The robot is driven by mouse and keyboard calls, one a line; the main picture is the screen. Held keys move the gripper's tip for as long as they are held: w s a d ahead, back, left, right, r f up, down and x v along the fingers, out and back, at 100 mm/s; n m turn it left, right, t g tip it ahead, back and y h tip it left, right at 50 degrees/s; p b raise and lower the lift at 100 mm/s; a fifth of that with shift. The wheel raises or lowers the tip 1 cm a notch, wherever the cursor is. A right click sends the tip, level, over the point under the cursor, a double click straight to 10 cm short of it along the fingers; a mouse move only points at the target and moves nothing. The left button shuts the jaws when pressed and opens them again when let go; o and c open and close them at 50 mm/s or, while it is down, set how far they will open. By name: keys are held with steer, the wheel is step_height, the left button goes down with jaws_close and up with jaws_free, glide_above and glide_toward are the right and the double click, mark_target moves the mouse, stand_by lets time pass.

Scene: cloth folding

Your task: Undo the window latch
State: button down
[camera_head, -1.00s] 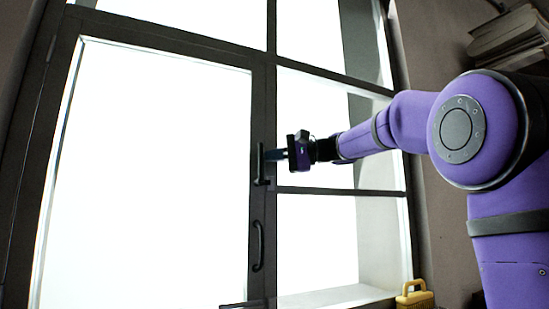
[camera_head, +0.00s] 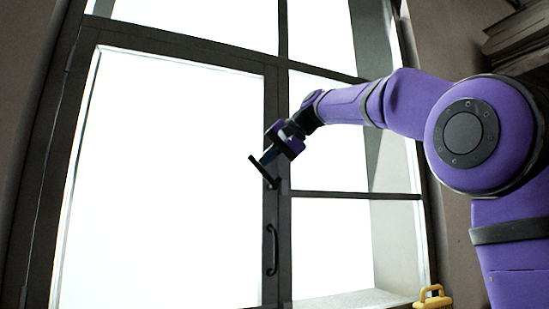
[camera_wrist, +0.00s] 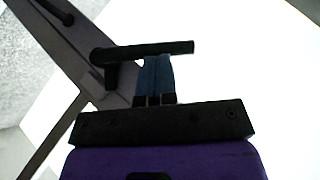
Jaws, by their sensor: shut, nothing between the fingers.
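The window latch is a black bar handle (camera_head: 262,170) on the dark frame upright of the window. In the head view it is tilted, its free end up and to the left over the bright pane and its lower end at the upright. In the wrist view the latch handle (camera_wrist: 182,47) runs across the picture, with its pivot end at the left. My gripper (camera_head: 267,159) is shut, with its blue fingers side by side. The fingertips (camera_wrist: 158,59) meet the handle's edge and nothing shows held between them.
A black curved pull handle (camera_head: 271,250) is on the same upright, below the latch. The window's dark frame (camera_head: 180,44) holds bright panes. A yellow object with a handle (camera_head: 433,298) stands at the sill's right. Books (camera_head: 515,40) are at top right.

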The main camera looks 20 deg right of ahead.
mark_target(255, 164)
steer(key=a+h, duration=0.1)
steer(key=a+f+n+h, duration=0.1)
steer(key=h, duration=0.1)
steer(key=a+f+h, duration=0.1)
steer(key=h, duration=0.1)
steer(key=shift+n+g, duration=0.3)
steer(key=shift+n, duration=0.1)
steer(key=shift+a+f+n+h, duration=0.3)
steer(key=shift+a+f+h, duration=0.25)
steer(key=shift+f+h, duration=0.25)
steer(key=shift+f, duration=0.1)
